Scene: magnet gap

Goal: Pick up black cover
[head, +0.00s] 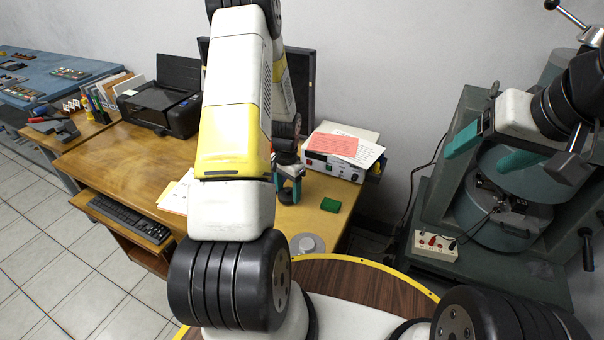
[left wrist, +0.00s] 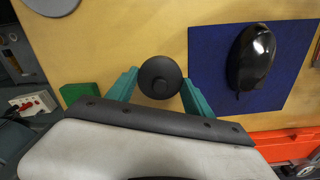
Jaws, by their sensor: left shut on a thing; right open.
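The black cover (left wrist: 160,77) is a round, dark, knob-like piece, seen from above in the left wrist view. My left gripper (head: 289,190) has its teal fingers on either side of it and is shut on it, over the wooden desk. In the head view the cover is small and dark between the fingers, and my left arm hides much of the desk around it. Whether it touches the desk is unclear. My right gripper (head: 475,160) is open and empty, in front of the large grey-green magnet machine (head: 463,220).
A green block (head: 330,205) and a grey disc (head: 307,244) lie near the desk edge. A white instrument (head: 334,168) with papers stands behind. A black mouse (left wrist: 252,55) lies on a blue pad (left wrist: 208,55). The desk's left part (head: 120,160) is mostly clear.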

